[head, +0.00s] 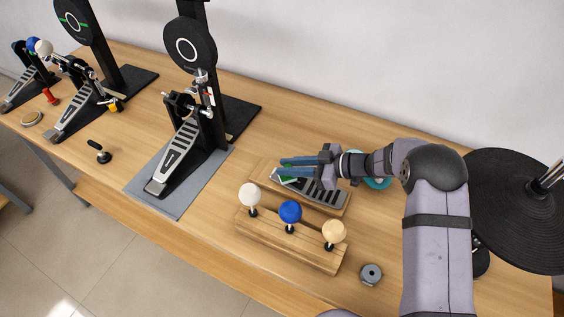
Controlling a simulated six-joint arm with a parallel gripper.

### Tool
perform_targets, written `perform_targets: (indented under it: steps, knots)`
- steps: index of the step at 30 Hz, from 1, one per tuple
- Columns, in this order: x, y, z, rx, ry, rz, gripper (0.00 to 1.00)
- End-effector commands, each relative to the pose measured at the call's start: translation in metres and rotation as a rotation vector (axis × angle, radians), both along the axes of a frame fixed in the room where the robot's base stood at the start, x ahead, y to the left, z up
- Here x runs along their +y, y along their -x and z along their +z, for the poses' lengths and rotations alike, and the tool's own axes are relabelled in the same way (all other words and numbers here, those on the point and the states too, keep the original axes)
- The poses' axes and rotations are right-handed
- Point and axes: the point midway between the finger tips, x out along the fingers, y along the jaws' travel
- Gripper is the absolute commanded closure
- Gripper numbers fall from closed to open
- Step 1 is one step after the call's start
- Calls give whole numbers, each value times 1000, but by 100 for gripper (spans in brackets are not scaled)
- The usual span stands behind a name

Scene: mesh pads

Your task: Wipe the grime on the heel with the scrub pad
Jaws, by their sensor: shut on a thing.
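My gripper (282,167) reaches in from the right with its blue fingers pointing left. It is shut on the green scrub pad (288,179), of which only a small part shows below the fingers. The pad is at the left end of a silver footboard with dark slots (322,195), which lies in a wooden cradle (340,211). I cannot tell whether the pad touches the footboard. The fingers hide part of that end, and I cannot make out any grime or which end is the heel.
A wooden block (290,246) with white, blue and tan ball-headed beaters stands in front of the cradle. A pedal (178,155) stands on a grey mat (180,200) to the left. A teal roll (377,183) and a black cymbal-like disc (515,205) are at the right.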

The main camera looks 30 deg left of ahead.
Motion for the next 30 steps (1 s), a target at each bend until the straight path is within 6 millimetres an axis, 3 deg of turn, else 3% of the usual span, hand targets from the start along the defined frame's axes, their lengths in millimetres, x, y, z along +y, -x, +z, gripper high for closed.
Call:
perform_targets:
  steps: [14, 30]
  knots:
    - [-44, 0, 0, 2, 2, -2, 100]
    - [5, 1, -1, 0, 2, 2, 100]
